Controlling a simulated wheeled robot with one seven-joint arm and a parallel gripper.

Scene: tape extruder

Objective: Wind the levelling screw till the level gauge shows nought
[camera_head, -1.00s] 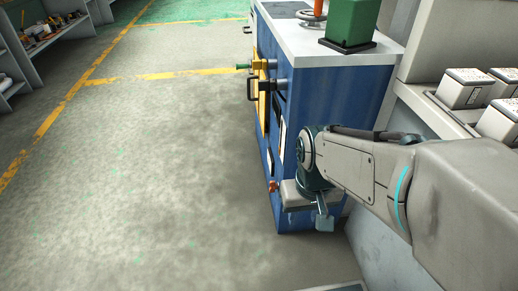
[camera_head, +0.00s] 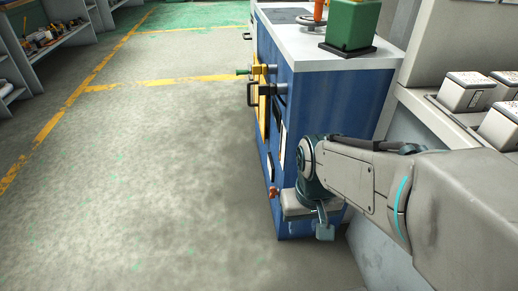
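The machine is a blue cabinet (camera_head: 335,110) with a pale top, standing right of centre. A small red-orange knob (camera_head: 273,191) sticks out low on its left face; I cannot tell whether it is the levelling screw. No level gauge can be made out. My arm reaches in from the right, and its grey and teal end hangs low by the cabinet's near corner. What looks like my gripper (camera_head: 324,231) is a small teal piece at the bottom, right of the knob and apart from it in the picture. Its fingers are too small to read.
A black handle (camera_head: 251,95) and a green-tipped lever (camera_head: 243,71) jut from the cabinet's left face. A green box (camera_head: 349,24) stands on top. White-topped boxes (camera_head: 466,92) sit on a grey bench at right. The floor (camera_head: 130,180) at left is clear.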

